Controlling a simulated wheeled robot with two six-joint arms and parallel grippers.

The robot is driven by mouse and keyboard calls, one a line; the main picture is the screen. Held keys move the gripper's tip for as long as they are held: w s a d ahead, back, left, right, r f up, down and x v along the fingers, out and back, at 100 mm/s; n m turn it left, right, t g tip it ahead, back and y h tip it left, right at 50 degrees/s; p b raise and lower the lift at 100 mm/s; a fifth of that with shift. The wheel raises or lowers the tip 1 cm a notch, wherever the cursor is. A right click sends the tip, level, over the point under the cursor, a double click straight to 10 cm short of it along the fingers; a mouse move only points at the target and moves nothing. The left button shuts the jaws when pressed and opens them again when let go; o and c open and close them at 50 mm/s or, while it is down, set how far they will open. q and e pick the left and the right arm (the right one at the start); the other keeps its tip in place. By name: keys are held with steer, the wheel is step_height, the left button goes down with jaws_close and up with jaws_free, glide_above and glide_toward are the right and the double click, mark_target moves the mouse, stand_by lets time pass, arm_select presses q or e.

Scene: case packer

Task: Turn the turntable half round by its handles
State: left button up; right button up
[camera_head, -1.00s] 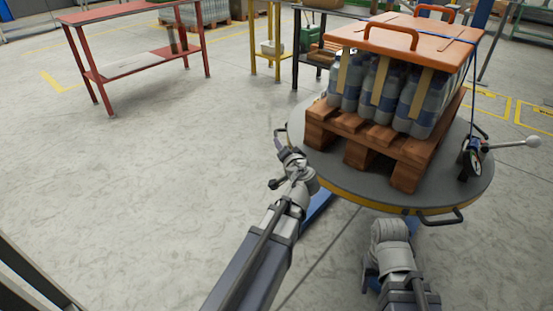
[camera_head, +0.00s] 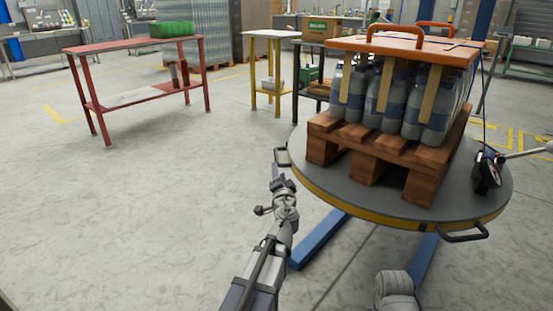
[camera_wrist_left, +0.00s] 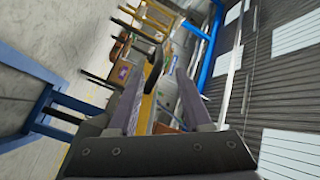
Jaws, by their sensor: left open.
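The round grey turntable (camera_head: 330,188) with a yellow rim is at the right of the head view. One black handle (camera_head: 282,157) sticks out at its left edge, and another handle (camera_head: 464,236) is at its front right. My left gripper (camera_head: 278,180) is open just below the left handle, pointing toward it. In the left wrist view its fingers (camera_wrist_left: 160,105) are apart, with a dark handle-like bar (camera_wrist_left: 154,68) beyond and between them. I cannot tell if they touch it. Only a rounded link of my right arm shows at the bottom; its gripper is out of view.
A wooden pallet (camera_head: 385,155) with bottles (camera_head: 385,100) under an orange lid (camera_head: 400,48) stands on the turntable. A lever with a dial (camera_head: 488,170) is at its right. Blue legs (camera_head: 320,240) extend below. A red table (camera_head: 135,45) stands far left; the floor between is clear.

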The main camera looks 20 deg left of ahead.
mark_target(276, 155)
arm_select(q)
steer(key=x, duration=1.1)
steer(key=shift+w, duration=0.1)
steer(key=shift+c, duration=0.3)
steer(key=shift+f, duration=0.1)
jaws_close()
steer(key=shift+a, duration=0.2)
stand_by(0.4)
